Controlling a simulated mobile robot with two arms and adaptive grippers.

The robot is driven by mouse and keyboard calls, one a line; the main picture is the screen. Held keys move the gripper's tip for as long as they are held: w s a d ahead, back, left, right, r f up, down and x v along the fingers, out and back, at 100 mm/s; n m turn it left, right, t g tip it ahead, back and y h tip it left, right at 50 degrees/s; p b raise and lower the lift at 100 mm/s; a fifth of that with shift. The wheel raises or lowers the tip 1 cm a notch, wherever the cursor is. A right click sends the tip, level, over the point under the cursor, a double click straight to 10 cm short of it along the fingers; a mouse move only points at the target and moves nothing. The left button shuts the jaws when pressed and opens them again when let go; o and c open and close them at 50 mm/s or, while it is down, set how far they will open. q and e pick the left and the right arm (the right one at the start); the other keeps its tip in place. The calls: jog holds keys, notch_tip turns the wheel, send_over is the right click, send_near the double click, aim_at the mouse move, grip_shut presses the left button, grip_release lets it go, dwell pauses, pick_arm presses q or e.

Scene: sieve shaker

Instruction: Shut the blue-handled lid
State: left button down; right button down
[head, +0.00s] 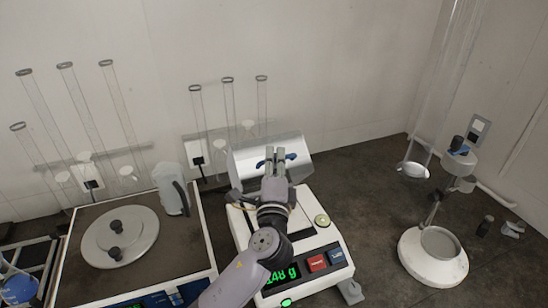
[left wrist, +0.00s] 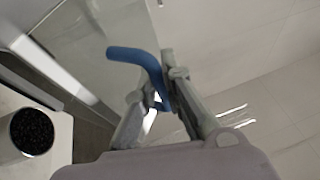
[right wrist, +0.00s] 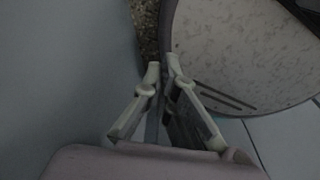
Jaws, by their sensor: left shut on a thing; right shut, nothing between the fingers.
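The lid (head: 303,146) is a pale, shiny cover standing raised at the back of a white balance-like machine (head: 320,238) in the head view. Its blue handle (head: 291,156) shows on both sides of my left gripper (head: 274,158). The left gripper is shut on this handle. In the left wrist view the curved blue handle (left wrist: 138,56) passes between the fingers (left wrist: 153,85), with the see-through lid panel (left wrist: 92,55) beside it. My right gripper (right wrist: 162,68) is shut and empty in the right wrist view; it is out of the head view.
A dark-filled round cup (left wrist: 32,131) sits on the white machine. A balance with a round plate (head: 140,245) and a jug (head: 171,188) stands left. Glass tubes (head: 85,110) stand behind. A white round-based device (head: 418,268) stands right, with bare dark counter between.

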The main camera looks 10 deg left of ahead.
pick_arm(q)
jog(key=c, duration=2)
grip_release()
jog(key=shift+o, duration=0.2)
jog(key=v, duration=1.2)
jog(key=shift+c, duration=0.5)
